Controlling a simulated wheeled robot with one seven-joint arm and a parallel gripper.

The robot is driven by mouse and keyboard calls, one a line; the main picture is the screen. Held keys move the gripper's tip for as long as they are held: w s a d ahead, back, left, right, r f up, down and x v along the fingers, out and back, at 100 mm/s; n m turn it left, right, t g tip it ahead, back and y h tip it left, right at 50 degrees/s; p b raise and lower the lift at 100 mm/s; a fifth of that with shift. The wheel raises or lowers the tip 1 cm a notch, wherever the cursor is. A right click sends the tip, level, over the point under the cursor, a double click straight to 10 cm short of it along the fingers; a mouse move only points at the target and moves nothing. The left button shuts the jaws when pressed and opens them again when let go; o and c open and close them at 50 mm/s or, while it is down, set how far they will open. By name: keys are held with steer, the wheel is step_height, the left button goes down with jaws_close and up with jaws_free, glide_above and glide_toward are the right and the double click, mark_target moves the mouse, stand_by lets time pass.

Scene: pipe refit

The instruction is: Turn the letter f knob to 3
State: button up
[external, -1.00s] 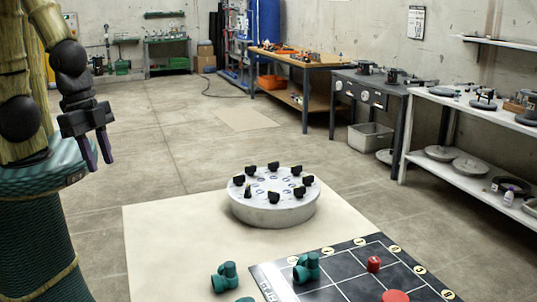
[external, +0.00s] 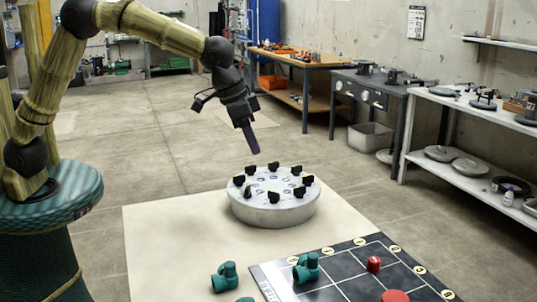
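A round grey drum (external: 273,208) stands on the pale mat. Several black knobs form a ring on its top, such as one at the front (external: 274,197) and one at the right (external: 307,180). Small blue marks show beside the knobs, but they are too small to read, so I cannot tell which knob is f or where it points. My gripper (external: 254,150) hangs above the back left of the drum, pointing down and tilted. It is apart from the knobs. Its fingers overlap in this view, so their opening cannot be seen.
A black gridded board (external: 335,280) with yellow round labels lies in front of the drum. A green pipe fitting (external: 307,267), a red cap (external: 374,264) and a red disc (external: 395,297) are on it. Another green fitting (external: 225,277) lies on the mat (external: 165,250). Workbenches stand well behind.

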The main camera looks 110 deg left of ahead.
mark_target(299, 187)
steer(key=w+a+n+y+b, duration=0.1)
steer(key=w+a+n+b, duration=0.1)
steer(key=a, duration=0.7)
steer(key=shift+a+f, duration=0.35)
steer(key=shift+a, duration=0.05)
steer(key=x, duration=1.7)
steer(key=shift+w+f+p, duration=0.1)
steer(key=shift+f+p, duration=0.1)
steer(key=shift+p, duration=0.15)
jaws_close()
